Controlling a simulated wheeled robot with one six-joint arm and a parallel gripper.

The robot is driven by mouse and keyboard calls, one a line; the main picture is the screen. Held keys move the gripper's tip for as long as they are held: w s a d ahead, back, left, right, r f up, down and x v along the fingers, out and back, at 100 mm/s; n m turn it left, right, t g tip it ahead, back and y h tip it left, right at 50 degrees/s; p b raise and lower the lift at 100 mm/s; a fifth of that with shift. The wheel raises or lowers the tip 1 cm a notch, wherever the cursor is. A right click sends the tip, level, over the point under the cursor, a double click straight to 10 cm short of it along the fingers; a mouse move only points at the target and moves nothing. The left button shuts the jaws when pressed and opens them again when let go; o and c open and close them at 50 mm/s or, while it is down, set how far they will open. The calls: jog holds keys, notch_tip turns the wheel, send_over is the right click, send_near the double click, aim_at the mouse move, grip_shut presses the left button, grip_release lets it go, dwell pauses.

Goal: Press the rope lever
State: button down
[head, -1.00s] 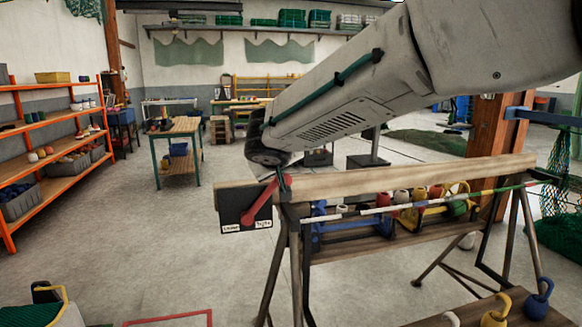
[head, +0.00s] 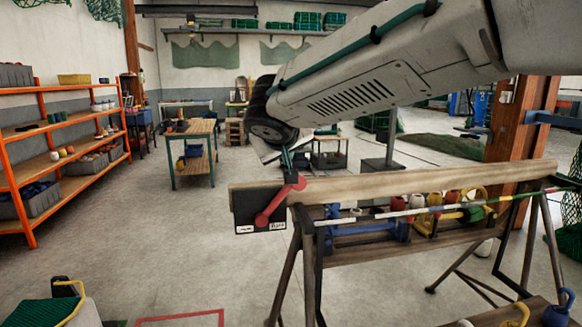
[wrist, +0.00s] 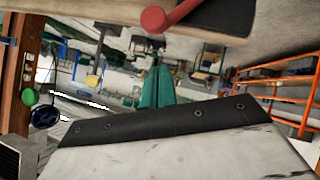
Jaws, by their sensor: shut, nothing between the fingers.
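The red rope lever (head: 280,202) is mounted on a black plate (head: 244,206) at the left end of a wooden beam. It slants from lower left to upper right, its upper end near the beam's top edge. Two white labels with unreadable text sit at the plate's bottom. My gripper (head: 289,163) is shut and empty, its green fingers pointing down close above the lever's upper end. I cannot tell whether they touch. In the wrist view, the shut fingers (wrist: 156,88) are at the middle, and a red rod with a round end (wrist: 155,18) shows at the top.
The wooden beam (head: 400,184) rests on trestle legs. Coloured floats (head: 435,205) and a striped rod sit along its near side. Orange shelves (head: 35,150) and a workbench (head: 190,128) stand at left. The floor left of the trestle is mostly open.

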jog(key=v, duration=0.6)
jog(key=shift+a, duration=0.2)
jog(key=shift+s, duration=0.1)
